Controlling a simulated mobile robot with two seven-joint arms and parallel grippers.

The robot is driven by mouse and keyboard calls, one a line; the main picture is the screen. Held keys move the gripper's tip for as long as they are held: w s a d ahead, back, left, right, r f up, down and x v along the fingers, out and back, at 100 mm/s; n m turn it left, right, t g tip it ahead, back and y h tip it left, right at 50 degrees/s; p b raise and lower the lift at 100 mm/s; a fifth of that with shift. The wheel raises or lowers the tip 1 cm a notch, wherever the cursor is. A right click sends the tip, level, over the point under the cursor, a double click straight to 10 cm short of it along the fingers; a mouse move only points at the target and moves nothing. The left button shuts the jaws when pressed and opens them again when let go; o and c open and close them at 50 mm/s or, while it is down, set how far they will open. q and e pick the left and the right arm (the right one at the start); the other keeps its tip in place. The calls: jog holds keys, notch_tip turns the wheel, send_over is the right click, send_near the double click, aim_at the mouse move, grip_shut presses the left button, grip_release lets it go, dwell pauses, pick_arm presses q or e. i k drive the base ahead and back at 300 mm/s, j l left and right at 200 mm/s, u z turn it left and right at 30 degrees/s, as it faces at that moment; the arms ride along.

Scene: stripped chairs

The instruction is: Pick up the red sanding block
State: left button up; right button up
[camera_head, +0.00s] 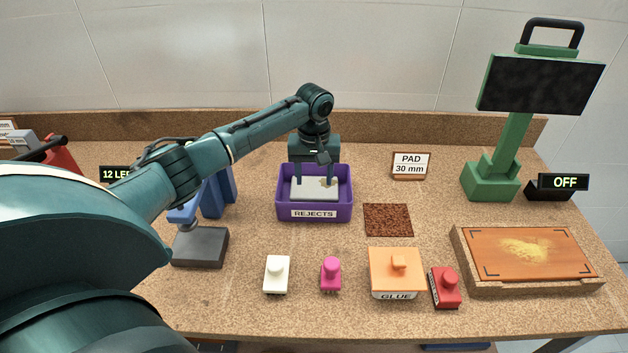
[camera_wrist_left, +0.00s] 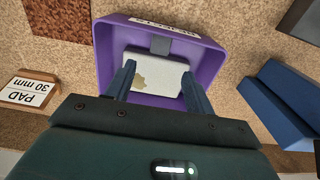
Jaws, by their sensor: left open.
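The red sanding block (camera_head: 445,287), with a round knob on top, stands on the table at the front right, beside the orange-lidded glue box. My left gripper (camera_head: 314,184) is far to its left and further back, pointing down into the purple rejects bin (camera_head: 314,213). Its fingers are open on either side of a pale stained pad (camera_head: 316,189) in the bin. In the left wrist view the pad (camera_wrist_left: 155,88) lies between the open fingers (camera_wrist_left: 157,73). The red block is not in the wrist view. My right gripper is not in view.
A white block (camera_head: 277,274), a pink block (camera_head: 331,273) and the glue box (camera_head: 396,272) stand along the front. A brown abrasive sheet (camera_head: 388,219) lies behind them. A wooden tray (camera_head: 461,262) is close right of the red block. A green screen stand (camera_head: 490,184) stands behind.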

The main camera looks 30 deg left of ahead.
aim_at(442, 281)
jog(key=k+l, duration=0.8)
jog(key=k, duration=0.05)
